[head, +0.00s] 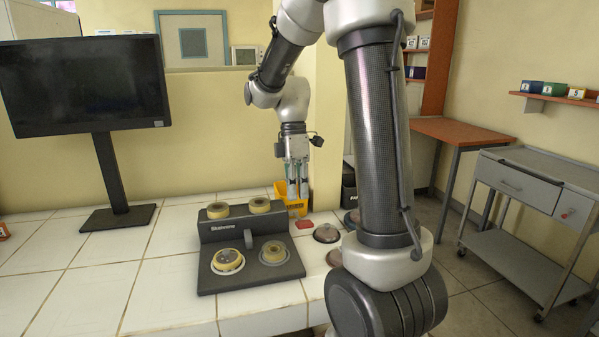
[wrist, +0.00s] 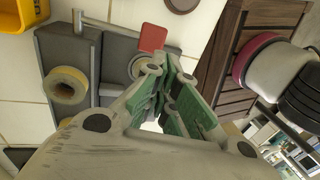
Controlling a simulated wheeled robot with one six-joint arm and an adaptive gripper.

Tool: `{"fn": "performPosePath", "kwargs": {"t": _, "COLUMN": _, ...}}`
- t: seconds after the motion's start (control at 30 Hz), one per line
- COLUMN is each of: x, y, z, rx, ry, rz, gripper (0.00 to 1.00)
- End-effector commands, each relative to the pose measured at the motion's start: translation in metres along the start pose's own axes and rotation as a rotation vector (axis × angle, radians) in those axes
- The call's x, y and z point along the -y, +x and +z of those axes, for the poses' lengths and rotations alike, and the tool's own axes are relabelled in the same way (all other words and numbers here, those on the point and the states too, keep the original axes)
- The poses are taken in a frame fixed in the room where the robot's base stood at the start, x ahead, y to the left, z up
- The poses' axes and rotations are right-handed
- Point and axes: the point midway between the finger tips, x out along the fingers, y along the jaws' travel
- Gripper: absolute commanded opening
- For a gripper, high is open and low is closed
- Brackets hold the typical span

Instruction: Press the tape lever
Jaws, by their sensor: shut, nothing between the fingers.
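A dark grey tape dispenser (head: 205,277) stands on the white tiled counter, with tape rolls on its raised back and on its low front. A flat red piece (head: 304,224) sits by its right side. In the wrist view the red piece (wrist: 152,38) lies against a thin rod at the dispenser's edge and looks like the lever's paddle; the joint is not clear. My gripper (head: 297,196) is shut and empty, pointing down above and behind the red piece, apart from it. In the wrist view my gripper (wrist: 165,88) hides part of the dispenser.
A yellow bin (head: 291,207) stands behind the dispenser, close below my gripper. Round dark-topped objects (head: 326,233) stand to its right. A monitor (head: 85,85) stands at the left. A grey cart (head: 530,190) stands at the right.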

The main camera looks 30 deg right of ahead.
Motion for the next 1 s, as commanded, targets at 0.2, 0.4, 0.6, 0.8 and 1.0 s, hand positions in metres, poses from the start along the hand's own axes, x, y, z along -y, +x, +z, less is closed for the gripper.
{"fn": "performPosePath", "kwargs": {"t": 0.2, "x": 0.005, "y": -0.040, "z": 0.000, "rx": -0.001, "ry": 0.001, "rz": 0.003, "gripper": 0.00}}
{"fn": "performPosePath", "kwargs": {"t": 0.4, "x": 0.007, "y": -0.054, "z": 0.000, "rx": 0.000, "ry": 0.001, "rz": 0.000, "gripper": 0.00}}
{"fn": "performPosePath", "kwargs": {"t": 0.6, "x": 0.007, "y": -0.056, "z": 0.001, "rx": 0.000, "ry": 0.001, "rz": -0.001, "gripper": 0.00}}
{"fn": "performPosePath", "kwargs": {"t": 0.8, "x": 0.007, "y": -0.056, "z": 0.001, "rx": 0.000, "ry": 0.001, "rz": -0.001, "gripper": 0.00}}
{"fn": "performPosePath", "kwargs": {"t": 1.0, "x": 0.007, "y": -0.055, "z": 0.001, "rx": 0.000, "ry": 0.014, "rz": -0.001, "gripper": 0.00}}
